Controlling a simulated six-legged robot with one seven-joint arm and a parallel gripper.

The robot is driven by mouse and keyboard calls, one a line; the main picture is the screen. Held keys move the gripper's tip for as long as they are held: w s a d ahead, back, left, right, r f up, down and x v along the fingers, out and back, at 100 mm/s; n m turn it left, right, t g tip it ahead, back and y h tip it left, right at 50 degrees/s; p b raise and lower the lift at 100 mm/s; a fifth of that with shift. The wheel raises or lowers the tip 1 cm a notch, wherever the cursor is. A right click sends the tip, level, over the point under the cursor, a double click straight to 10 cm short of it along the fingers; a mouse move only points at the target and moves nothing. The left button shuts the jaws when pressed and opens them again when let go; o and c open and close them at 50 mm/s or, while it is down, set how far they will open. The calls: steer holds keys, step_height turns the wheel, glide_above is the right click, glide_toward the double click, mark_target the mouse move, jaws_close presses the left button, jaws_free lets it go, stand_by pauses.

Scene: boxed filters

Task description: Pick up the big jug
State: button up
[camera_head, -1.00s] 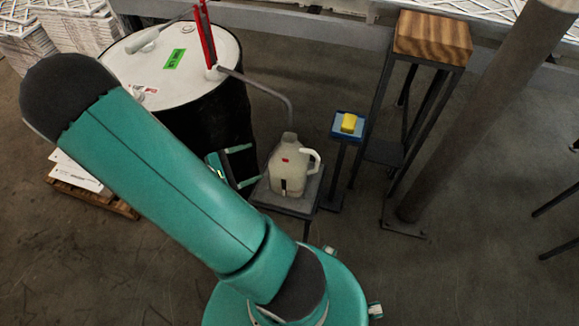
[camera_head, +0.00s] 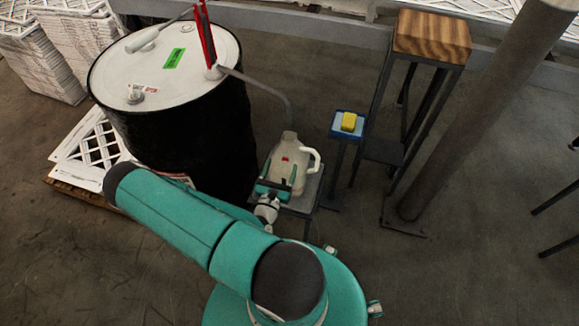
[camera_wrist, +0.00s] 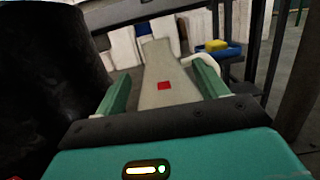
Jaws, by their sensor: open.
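The big jug (camera_head: 292,158) is off-white with a red mark and a handle on its right side. It stands upright on a small grey stand (camera_head: 306,194) beside the drum. In the wrist view the jug (camera_wrist: 163,75) shows between the two green fingers of my gripper (camera_wrist: 161,88). In the head view my gripper (camera_head: 278,180) is at the near side of the jug, low on its body. The fingers are open, one on each side of the jug. I cannot tell whether they touch it. The jug's lower part is hidden by the gripper.
A black drum (camera_head: 185,140) with a white lid and a pump with a curved spout stands close on the left. A small blue stand (camera_head: 349,124) with a yellow object (camera_head: 348,121) is just right. A wood-topped stool (camera_head: 432,36) and a grey post (camera_head: 470,120) are farther right.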

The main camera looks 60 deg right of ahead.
mark_target(287, 145)
steer(key=x, duration=0.7)
steer(key=shift+w+x, duration=0.15)
steer(key=shift+x, duration=1.2)
steer(key=shift+w+x, duration=0.15)
steer(key=shift+x, duration=1.2)
steer(key=shift+a+f, duration=0.1)
jaws_close()
